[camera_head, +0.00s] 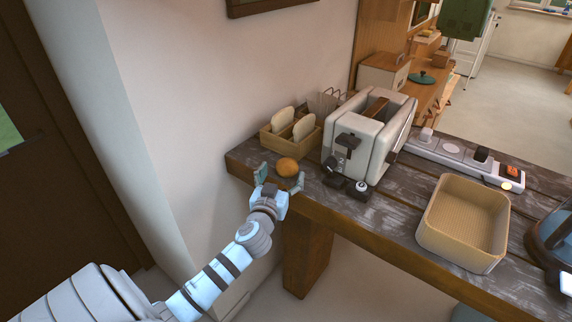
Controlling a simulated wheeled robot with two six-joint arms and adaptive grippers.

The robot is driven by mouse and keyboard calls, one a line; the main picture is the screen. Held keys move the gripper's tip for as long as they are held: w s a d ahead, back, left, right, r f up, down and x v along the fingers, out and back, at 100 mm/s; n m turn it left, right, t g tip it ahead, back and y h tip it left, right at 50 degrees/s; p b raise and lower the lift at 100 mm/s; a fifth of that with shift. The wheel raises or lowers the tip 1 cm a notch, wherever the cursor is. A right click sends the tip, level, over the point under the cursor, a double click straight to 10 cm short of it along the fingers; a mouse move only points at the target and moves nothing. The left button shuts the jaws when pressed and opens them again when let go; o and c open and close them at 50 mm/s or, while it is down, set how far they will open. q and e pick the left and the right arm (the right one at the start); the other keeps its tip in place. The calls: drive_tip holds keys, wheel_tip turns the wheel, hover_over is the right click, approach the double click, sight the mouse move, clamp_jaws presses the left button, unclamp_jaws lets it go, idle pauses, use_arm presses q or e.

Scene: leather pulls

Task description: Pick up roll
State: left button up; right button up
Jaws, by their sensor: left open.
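The roll (287,167) is a small, round, orange-brown thing near the left end of the dark wooden table (400,219). My left gripper (279,178) reaches in from the lower left, with its fingers open on either side of the roll's near part. I cannot tell whether the fingers touch it. My right gripper is not in view.
A wooden box with bread slices (272,141) stands just behind the roll. A white toaster (366,140) stands close to its right. A woven basket (437,243) and a white power strip (464,160) are farther right. The wall is behind.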

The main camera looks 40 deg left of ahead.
sight(284, 168)
use_arm(q)
drive_tip(key=x, duration=0.5)
drive_tip(key=shift+r+p, duration=0.3)
drive_tip(key=shift+p, duration=0.05)
drive_tip(key=shift+w+f, duration=0.1)
drive_tip(key=shift+w, duration=0.1)
drive_tip(key=c, duration=1)
